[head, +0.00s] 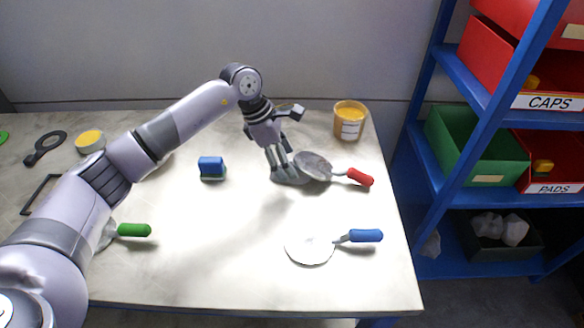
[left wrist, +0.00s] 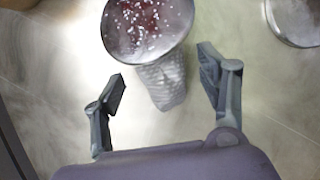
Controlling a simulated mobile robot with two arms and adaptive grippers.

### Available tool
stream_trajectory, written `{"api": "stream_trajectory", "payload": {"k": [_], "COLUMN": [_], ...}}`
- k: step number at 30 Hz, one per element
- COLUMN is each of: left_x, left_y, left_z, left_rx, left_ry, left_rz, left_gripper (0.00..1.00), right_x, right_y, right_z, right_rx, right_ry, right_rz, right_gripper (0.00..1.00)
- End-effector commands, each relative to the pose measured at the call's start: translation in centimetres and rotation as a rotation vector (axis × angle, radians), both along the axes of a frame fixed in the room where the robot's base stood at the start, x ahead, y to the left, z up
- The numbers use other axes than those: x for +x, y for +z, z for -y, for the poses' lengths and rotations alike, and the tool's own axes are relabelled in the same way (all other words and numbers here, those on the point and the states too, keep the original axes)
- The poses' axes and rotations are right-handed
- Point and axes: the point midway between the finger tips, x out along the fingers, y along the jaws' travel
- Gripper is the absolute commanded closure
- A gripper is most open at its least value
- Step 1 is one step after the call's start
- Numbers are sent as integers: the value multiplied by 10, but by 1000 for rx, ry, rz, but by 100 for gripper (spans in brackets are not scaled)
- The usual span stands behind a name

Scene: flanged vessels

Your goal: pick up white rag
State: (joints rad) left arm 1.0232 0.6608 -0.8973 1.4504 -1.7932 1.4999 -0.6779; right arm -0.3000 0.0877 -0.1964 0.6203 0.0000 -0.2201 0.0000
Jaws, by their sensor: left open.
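The white rag (left wrist: 163,88) shows in the left wrist view as a pale, textured, crumpled strip between my open fingers. Its upper end meets or goes under the rim of a round pan (left wrist: 148,25) with reddish, white-specked contents. My left gripper (left wrist: 162,80) is open around the rag, with a gap on both sides. In the head view, my left gripper (head: 278,165) points down beside the red-handled pan (head: 313,165). A greyish bit of the rag (head: 291,177) shows at the fingertips, mostly hidden by them. I cannot tell the gripper's exact height above it. My right gripper is not in view.
A blue-handled round pan (head: 310,249) lies nearer the front. A blue brush (head: 212,167), a yellow jar (head: 349,120) and a green-handled tool (head: 134,230) stand or lie around. A blue shelf (head: 425,185) with bins stands at the right. The front middle table is clear.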

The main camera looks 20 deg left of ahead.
Motion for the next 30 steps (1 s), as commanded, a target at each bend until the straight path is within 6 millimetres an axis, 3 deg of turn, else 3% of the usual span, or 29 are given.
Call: {"api": "stream_trajectory", "payload": {"k": [6,13,30], "left_x": [2,3,3], "left_y": [-20,-21,-21], "left_z": [8,8,8], "left_rx": [0,0,0], "left_ry": [0,-1,0], "left_rz": [-1,0,1], "left_gripper": [33,34,72], "right_x": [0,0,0], "right_y": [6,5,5], "right_z": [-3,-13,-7], "right_rx": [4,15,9], "right_ry": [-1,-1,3], "right_rz": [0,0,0], "right_gripper": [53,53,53]}}
